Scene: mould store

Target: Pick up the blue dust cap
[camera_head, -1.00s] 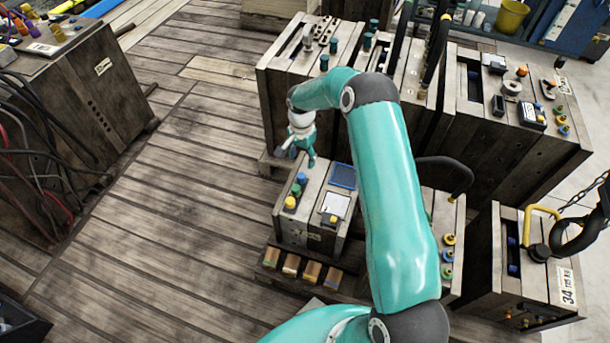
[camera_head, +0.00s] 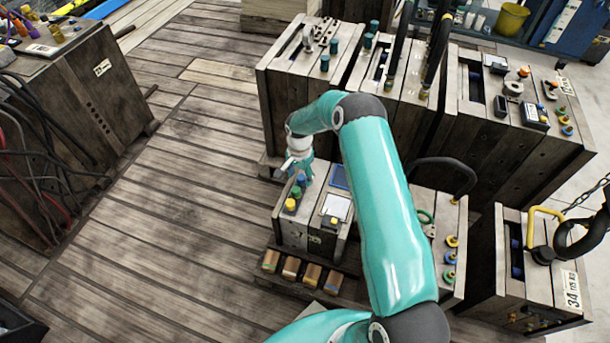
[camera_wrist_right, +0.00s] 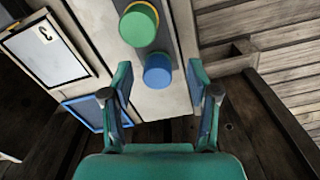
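The blue dust cap (camera_wrist_right: 158,70) stands on the top of a small grey mould block (camera_head: 290,232), beside a green cap (camera_wrist_right: 138,24) in the right wrist view. My right gripper (camera_wrist_right: 160,84) is open, its two fingertips on either side of the blue cap in the picture, with gaps visible on both sides. It holds nothing. In the head view the right gripper (camera_head: 300,172) is over the back end of the block and partly covers the blue cap (camera_head: 301,180). My left gripper is not in view.
A yellow cap (camera_head: 290,204) stands in the same row, in front of the green one. The block top also has a white card (camera_head: 337,207) and a blue-framed plate (camera_wrist_right: 84,112). Taller moulds (camera_head: 290,105) stand close behind. Plank floor (camera_head: 150,230) is clear to the left.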

